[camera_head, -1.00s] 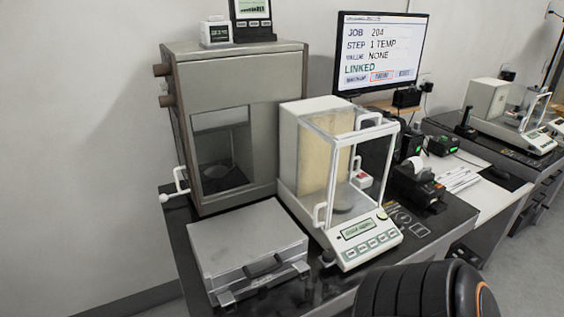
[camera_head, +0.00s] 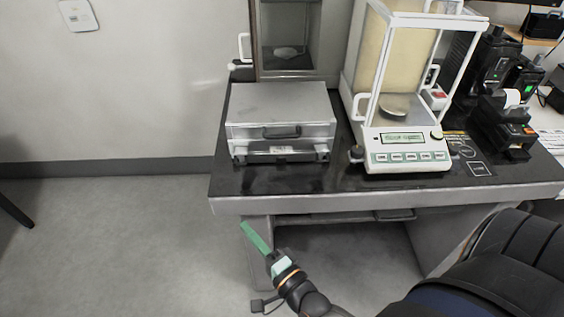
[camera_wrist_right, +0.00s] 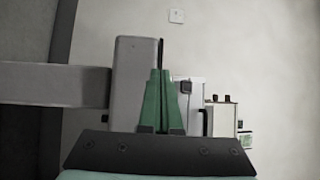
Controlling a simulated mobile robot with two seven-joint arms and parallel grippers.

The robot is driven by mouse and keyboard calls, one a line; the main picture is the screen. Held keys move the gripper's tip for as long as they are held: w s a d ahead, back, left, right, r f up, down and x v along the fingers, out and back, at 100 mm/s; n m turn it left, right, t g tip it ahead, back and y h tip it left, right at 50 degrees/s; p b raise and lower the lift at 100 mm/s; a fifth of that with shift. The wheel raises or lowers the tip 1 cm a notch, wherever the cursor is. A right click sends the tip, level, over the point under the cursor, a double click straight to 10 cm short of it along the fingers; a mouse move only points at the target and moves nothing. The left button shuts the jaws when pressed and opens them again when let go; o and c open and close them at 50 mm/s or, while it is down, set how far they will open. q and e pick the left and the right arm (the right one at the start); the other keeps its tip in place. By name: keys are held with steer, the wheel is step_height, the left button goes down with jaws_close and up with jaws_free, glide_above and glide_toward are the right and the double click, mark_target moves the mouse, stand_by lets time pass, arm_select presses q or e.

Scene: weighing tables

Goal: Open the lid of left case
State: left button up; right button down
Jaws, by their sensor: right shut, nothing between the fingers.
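The left case is a grey metal box (camera_head: 280,103) on the near left of the table in the head view. Its lid is down, and a dark handle (camera_head: 281,132) is on its front. My right gripper (camera_head: 256,238) has green fingers, pressed together and empty. In the head view it appears below and in front of the table edge, apart from the case. In the right wrist view the shut fingers (camera_wrist_right: 161,98) point at the table's side, which looks turned sideways there. My left gripper is not in view.
The table (camera_head: 390,196) has a dark top and a pale front edge. A balance with a glass chamber (camera_head: 405,157) stands right of the case, and a grey cabinet (camera_head: 330,40) behind it. A small printer (camera_head: 507,130) is further right.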

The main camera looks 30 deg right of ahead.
steer(key=d+r+m+t+h+b, duration=0.2)
steer(key=d+m+h+b, duration=0.55)
steer(key=m+h, duration=1.3)
steer(key=w+d+r+m+y+p, duration=0.1)
steer(key=w+d+y, duration=0.1)
steer(key=w+d+r+m+y+p, duration=0.1)
steer(key=w+d+r+m+y, duration=0.1)
steer(key=w+d+r+m+y+p, duration=0.1)
steer(key=w+r+m+y, duration=0.1)
steer(key=w, duration=0.1)
steer(key=shift+w+d+r+p, duration=0.1)
steer(key=shift+d+r+p, duration=0.05)
steer(key=shift+d+p, duration=0.25)
steer(key=shift+w+d+r+p, duration=0.1)
steer(key=shift+r+p, duration=0.25)
steer(key=shift+r, duration=0.3)
steer(key=shift+w+d+r+p, duration=0.1)
steer(key=shift+r+p, duration=0.2)
steer(key=shift+r, duration=0.3)
steer(key=shift+w+r, duration=0.15)
steer(key=shift+r, duration=0.4)
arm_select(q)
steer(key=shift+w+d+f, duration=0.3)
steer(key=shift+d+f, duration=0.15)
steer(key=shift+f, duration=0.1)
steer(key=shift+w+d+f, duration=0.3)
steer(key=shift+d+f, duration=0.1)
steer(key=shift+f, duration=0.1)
